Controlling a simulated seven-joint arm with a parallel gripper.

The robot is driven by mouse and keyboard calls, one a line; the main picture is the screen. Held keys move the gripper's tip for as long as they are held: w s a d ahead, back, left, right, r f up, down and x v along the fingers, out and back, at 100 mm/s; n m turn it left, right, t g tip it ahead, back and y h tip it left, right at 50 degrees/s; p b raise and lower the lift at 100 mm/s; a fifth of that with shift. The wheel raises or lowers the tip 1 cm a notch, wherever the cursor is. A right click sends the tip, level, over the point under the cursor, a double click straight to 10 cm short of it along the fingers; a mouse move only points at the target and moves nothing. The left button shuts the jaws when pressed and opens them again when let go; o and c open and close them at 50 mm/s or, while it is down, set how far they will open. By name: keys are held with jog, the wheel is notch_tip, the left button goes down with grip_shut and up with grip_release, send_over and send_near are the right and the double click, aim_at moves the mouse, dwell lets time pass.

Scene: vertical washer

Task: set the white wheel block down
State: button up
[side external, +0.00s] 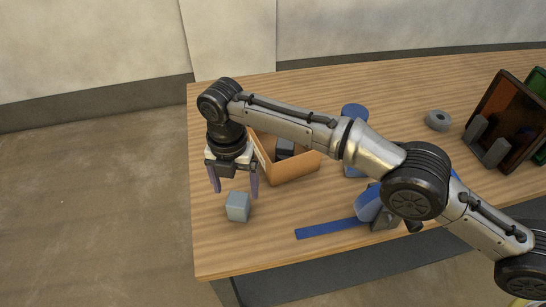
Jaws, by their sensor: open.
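A pale grey-blue block (237,206), the closest match to the white wheel block, rests on the wooden table near its left edge. No wheel detail can be made out on it. My gripper (235,190) points down with its two purplish fingers spread apart. It is open and appears just above or behind the block. The fingers are not closed on the block; whether either one touches it cannot be told from this view.
An open orange-brown box (293,170) with a dark item inside stands just right of my gripper. Blue parts, including a flat strip (326,229), lie farther right. A grey ring (437,120) and a dark bin (503,118) are at right. The table's left edge is close.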

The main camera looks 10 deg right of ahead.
jog(key=w+d+r+m+t+y, duration=0.1)
jog(key=w+d+r+m+t, duration=0.15)
jog(key=d+r+m, duration=1.35)
jog(key=s+d+r+m, duration=0.1)
jog(key=s+d+r, duration=0.35)
jog(key=d, duration=0.45)
jog(key=s+d+r+m, duration=0.1)
jog(key=s+d+r, duration=0.3)
jog(key=d, duration=0.5)
jog(key=s+d+f+m+t, duration=0.1)
jog(key=s+d+f+m, duration=0.2)
jog(key=s+d+m, duration=0.3)
jog(key=s+d+f+m+t+h, duration=0.1)
jog(key=s+d+m, duration=0.6)
jog(key=s, duration=0.7)
notch_tip(320, 180, down, 2)
jog(key=shift+s+d+f+t, duration=0.25)
jog(key=shift+s+d+t, duration=0.15)
jog(key=shift+d+t, duration=0.25)
